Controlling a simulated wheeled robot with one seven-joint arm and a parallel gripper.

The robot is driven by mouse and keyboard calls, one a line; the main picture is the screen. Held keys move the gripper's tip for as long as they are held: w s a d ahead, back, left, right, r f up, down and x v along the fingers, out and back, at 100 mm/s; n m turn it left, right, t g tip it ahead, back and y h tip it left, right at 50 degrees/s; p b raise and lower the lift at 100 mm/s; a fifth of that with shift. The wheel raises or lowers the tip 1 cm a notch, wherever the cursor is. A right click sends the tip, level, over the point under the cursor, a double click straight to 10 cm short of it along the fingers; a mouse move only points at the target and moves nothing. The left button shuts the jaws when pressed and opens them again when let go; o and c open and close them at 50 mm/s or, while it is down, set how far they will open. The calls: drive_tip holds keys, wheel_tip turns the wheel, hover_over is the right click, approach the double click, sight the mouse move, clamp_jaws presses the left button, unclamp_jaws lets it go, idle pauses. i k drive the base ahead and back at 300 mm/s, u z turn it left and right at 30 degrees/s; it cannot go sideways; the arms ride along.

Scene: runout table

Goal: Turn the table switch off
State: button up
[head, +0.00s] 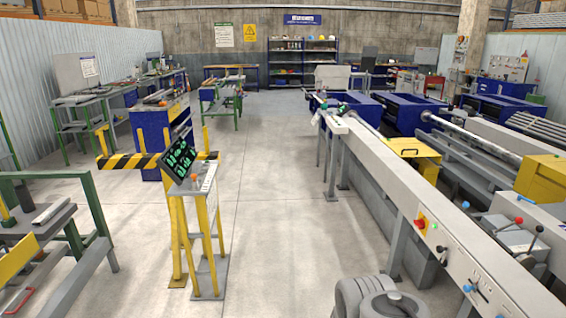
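The runout table is a long grey beam (388,172) that runs from the lower right towards the back. On its side face is a red switch on a yellow plate (420,223); which way its handle is turned is too small to tell. My gripper is not in view.
A yellow control stand (205,225) with a tilted black screen (179,158) stands left of centre, by a black and yellow barrier (125,161). Levers with coloured knobs (520,238) are at the right. A green-framed bench (75,228) is at left. The floor aisle (270,210) is clear.

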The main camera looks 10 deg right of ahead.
sight(420, 225)
drive_tip(key=z, duration=0.1)
drive_tip(key=i, duration=3.05)
drive_tip(key=z, duration=0.3)
